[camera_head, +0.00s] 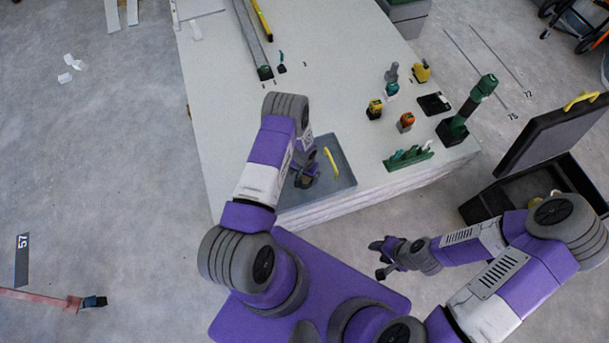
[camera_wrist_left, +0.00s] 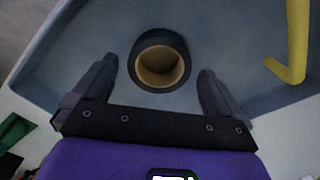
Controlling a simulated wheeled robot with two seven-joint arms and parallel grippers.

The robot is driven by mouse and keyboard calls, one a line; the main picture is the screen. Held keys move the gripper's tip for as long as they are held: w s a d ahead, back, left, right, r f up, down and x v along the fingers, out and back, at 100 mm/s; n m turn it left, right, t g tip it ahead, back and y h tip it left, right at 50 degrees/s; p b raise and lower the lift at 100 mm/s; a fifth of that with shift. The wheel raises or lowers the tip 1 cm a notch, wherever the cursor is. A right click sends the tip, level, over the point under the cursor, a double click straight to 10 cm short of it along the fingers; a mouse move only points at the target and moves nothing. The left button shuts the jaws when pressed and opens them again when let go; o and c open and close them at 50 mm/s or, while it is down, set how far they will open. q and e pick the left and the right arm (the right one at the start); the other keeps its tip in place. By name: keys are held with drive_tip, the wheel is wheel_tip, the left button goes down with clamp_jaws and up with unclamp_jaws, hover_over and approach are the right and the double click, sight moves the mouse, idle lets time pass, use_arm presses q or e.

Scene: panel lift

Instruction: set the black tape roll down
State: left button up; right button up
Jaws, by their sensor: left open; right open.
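The black tape roll (camera_wrist_left: 161,61) shows in the left wrist view, a black ring with a tan cardboard core. It lies flat on the floor of the grey-blue tray (camera_wrist_left: 90,28). My left gripper (camera_wrist_left: 160,88) is open, with one finger on each side of the roll and a visible gap to both. In the head view my left gripper (camera_head: 304,181) is over the tray (camera_head: 343,180), and the roll is hidden or too small to make out there. My right gripper (camera_head: 378,259) is open and empty, off the front edge of the white panel stack.
A yellow bar-shaped tool (camera_head: 331,163) lies in the tray, right of the left gripper. The white panel stack (camera_head: 330,70) carries a green-and-black tool (camera_head: 468,108), a green rack (camera_head: 408,158) and several small tools. An open black case (camera_head: 530,180) stands at the right.

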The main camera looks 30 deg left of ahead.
use_arm(q)
wheel_tip(320, 180, up, 11)
drive_tip(key=p, duration=0.4)
drive_tip(key=s+d+r+n+h, duration=0.1)
drive_tip(key=s+d+r, duration=0.3)
drive_tip(key=s+d, duration=0.4)
drive_tip(key=s+d+r+h, duration=0.3)
drive_tip(key=s+d+r, duration=0.1)
drive_tip(key=s+d, duration=0.4)
drive_tip(key=shift+s+d+r+n+t, duration=0.15)
drive_tip(key=shift+s+d+n+t, duration=0.15)
drive_tip(key=shift+d+n, duration=0.1)
wheel_tip(320, 180, up, 5)
drive_tip(key=p, duration=0.5)
drive_tip(key=shift+r, duration=0.2)
